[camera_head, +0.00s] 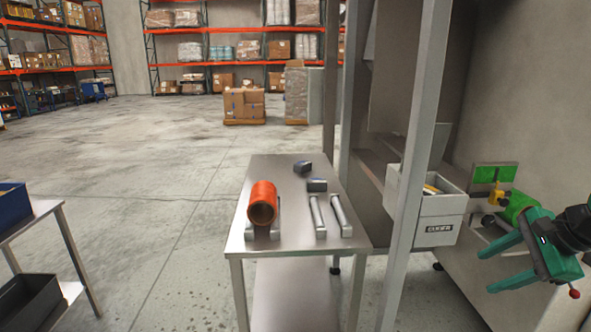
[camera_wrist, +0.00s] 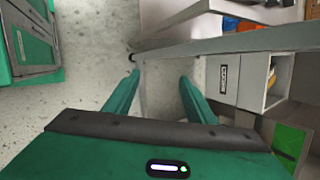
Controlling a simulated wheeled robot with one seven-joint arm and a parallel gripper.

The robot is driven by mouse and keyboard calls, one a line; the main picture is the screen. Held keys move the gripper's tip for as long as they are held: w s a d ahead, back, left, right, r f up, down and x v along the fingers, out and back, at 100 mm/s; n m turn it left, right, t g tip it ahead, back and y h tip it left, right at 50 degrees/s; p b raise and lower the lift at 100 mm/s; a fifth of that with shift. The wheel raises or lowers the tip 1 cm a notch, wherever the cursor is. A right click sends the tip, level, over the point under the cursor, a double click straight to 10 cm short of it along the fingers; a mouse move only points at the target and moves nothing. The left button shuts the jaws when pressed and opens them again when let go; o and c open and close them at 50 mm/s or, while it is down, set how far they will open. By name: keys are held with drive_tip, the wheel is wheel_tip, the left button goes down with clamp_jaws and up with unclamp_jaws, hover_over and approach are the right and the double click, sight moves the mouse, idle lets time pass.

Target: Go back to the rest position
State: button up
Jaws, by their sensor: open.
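My gripper (camera_head: 503,262) is at the right of the head view, its two green fingers spread apart and pointing left. Nothing is between the fingers. It is in front of the grey bin and to the right of the metal post, apart from both in the picture.
A metal table (camera_head: 285,168) holds an orange cylinder (camera_head: 262,203), metal bars and dark blocks. A green panel (camera_head: 495,173) is by the right wall. Open floor (camera_head: 160,180) lies left.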

drive_tip(key=s+a+f+n+g+h, duration=0.1)
drive_tip(key=s+n+g, duration=0.2)
drive_tip(key=s+n, duration=0.3)
drive_tip(key=s+a+f+n+g+h, duration=0.1)
drive_tip(key=s+n+g, duration=0.2)
drive_tip(key=s, duration=1)
drive_tip(key=n, duration=0.3)
drive_tip(key=shift+a+f+n+h, duration=0.35)
drive_tip(key=shift+a+n+h, duration=0.05)
drive_tip(key=shift+s, duration=0.1)
drive_tip(key=c, duration=0.4)
drive_tip(key=shift+c, duration=0.4)
